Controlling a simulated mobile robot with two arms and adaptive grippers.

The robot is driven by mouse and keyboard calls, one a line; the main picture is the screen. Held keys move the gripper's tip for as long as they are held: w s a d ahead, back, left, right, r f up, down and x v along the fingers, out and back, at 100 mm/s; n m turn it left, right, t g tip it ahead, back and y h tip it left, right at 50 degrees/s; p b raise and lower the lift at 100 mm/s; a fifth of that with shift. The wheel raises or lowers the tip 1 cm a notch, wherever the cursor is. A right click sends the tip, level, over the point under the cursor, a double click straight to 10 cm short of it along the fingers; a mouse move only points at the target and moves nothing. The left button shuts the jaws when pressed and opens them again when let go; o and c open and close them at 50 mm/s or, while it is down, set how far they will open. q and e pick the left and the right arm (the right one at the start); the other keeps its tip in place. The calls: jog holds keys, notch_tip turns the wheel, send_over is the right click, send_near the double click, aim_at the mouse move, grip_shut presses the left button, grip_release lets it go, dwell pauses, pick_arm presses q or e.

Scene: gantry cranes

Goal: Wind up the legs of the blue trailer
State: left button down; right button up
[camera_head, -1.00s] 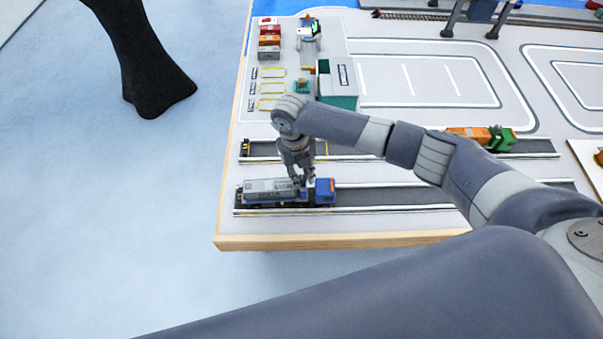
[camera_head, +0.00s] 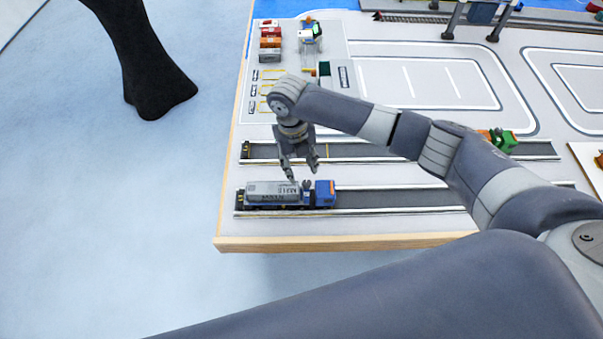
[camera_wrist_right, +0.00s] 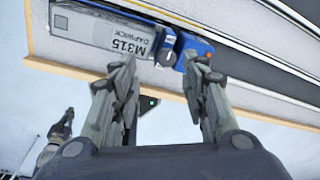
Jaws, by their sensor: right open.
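The blue trailer (camera_head: 240,203) carries a grey container (camera_head: 272,191) and stands on the near lane behind a blue truck cab (camera_head: 325,192) with an orange panel. My right gripper (camera_head: 303,175) is open and empty, above and just behind the front end of the trailer, apart from it. In the right wrist view its fingers (camera_wrist_right: 160,72) are spread, with the container (camera_wrist_right: 112,35) marked M315 and the cab (camera_wrist_right: 197,45) beyond them. A small grey round part (camera_wrist_right: 166,50) shows between container and cab. The trailer's legs cannot be made out. A grey arm-like shape at the wrist view's lower left may be my left gripper (camera_wrist_right: 62,125).
The table's wooden front edge (camera_head: 340,241) lies close to the near lane. A second lane (camera_head: 350,152) runs behind, with an orange and green truck (camera_head: 500,138) at its right. Small containers (camera_head: 269,42) stand at the back left. My right arm covers part of the table.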

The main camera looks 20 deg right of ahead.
notch_tip(320, 180, up, 7)
jog(key=shift+w+a, duration=0.15)
jog(key=shift+a, duration=0.15)
jog(key=shift+f, duration=0.1)
